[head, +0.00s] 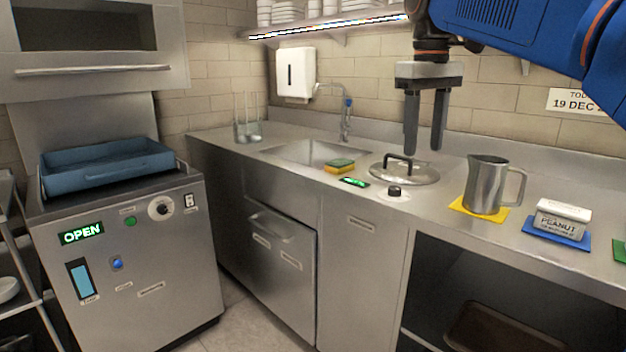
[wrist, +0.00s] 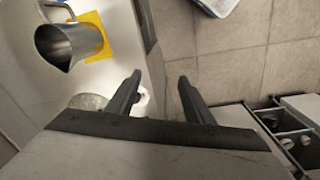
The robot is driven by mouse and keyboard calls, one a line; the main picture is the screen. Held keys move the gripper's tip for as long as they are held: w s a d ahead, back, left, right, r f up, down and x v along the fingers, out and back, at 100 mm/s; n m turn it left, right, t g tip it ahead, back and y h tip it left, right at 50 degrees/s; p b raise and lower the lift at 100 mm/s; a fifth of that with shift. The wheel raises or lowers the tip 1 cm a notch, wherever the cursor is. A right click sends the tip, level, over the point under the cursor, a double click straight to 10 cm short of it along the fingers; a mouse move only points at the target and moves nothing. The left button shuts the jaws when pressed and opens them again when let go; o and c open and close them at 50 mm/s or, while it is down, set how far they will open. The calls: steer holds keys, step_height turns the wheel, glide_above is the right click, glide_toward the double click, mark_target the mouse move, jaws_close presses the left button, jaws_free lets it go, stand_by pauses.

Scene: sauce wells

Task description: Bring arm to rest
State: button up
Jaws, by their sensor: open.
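My gripper (head: 424,148) hangs from my blue arm in the head view, fingers pointing down and parted, with nothing between them. It is above the steel counter (head: 330,205), over the area of the round lid (head: 424,174) with its black handle. In the wrist view my gripper (wrist: 156,85) also shows two dark, empty fingers. Past them lie the counter edge and the tiled floor.
A steel pitcher (head: 484,188) stands on a yellow mat (head: 462,207), right of the lid. A labelled peanut container (head: 562,218) sits on a blue mat (head: 540,237). A sponge (head: 339,165) lies by the sink (head: 305,153). A blue tray (head: 105,166) rests on the left machine, which reads OPEN.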

steer(key=s+d+f+m+t, duration=0.1)
steer(key=s+d+f, duration=0.1)
steer(key=s+f, duration=0.6)
steer(key=s+d+f+m+t, duration=0.1)
steer(key=s+d+f+m, duration=0.1)
steer(key=s+f, duration=0.6)
steer(key=s+d+f+m+t, duration=0.2)
steer(key=s+f, duration=0.6)
steer(key=f, duration=1)
steer(key=shift+d+y, duration=0.3)
steer(key=shift+d, duration=0.1)
